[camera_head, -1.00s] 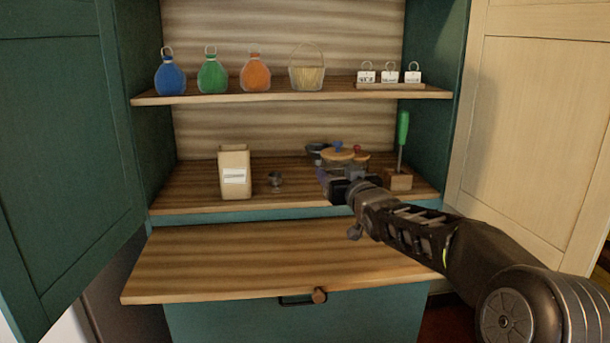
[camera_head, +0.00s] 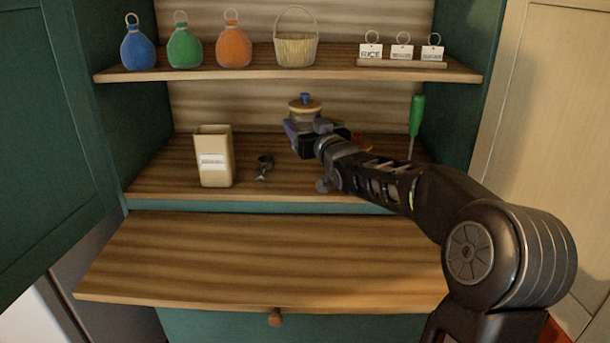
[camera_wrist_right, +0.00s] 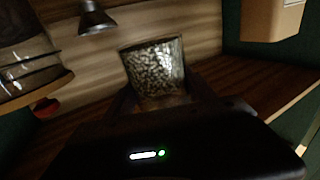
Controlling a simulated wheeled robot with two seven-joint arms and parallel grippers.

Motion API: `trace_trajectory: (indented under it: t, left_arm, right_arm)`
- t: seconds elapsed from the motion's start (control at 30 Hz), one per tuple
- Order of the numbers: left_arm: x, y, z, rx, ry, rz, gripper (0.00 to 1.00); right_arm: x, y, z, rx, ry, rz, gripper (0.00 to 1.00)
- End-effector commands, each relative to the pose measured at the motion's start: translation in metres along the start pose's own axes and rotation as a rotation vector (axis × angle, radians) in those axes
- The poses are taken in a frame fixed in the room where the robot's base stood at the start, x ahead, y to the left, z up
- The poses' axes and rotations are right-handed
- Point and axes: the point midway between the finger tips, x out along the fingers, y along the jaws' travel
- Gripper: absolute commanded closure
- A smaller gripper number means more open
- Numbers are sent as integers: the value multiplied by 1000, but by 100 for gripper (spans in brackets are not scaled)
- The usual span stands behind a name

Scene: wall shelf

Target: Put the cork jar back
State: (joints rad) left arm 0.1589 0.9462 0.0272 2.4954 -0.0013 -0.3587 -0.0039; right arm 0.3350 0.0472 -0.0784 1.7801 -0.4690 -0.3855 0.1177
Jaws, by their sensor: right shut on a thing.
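The cork jar (camera_head: 304,117) has a tan lid with a blue knob and shows at the tip of my right arm in the head view. My right gripper (camera_head: 304,134) is shut on it and holds it upright above the lower shelf. In the right wrist view the glass jar (camera_wrist_right: 155,70), filled with small speckled pieces, sits between the fingers. My left gripper is out of view.
A tan box (camera_head: 214,157) and a small metal scoop (camera_head: 264,165) stand left of the gripper on the lower shelf (camera_head: 160,180). A green-handled tool (camera_head: 416,115) stands at the right. Another jar (camera_wrist_right: 25,65) is at left in the wrist view. The upper shelf (camera_head: 160,73) hangs overhead.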

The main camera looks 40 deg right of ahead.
Motion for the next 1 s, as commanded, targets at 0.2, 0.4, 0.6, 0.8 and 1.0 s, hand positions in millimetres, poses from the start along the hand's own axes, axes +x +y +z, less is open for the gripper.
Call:
trace_trajectory:
  t: [0.2,0.4,0.6,0.8,1.0]
  left_arm:
    - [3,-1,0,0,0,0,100]
    - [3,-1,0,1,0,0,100]
    - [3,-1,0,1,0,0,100]
    - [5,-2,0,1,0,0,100]
    - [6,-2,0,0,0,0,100]
  right_arm:
    - [0,0,34,1,-1,1,100]
    - [0,0,43,0,3,0,100]
    - [0,0,43,0,3,0,100]
    - [0,0,64,1,0,0,100]
    - [0,0,91,0,1,1,100]
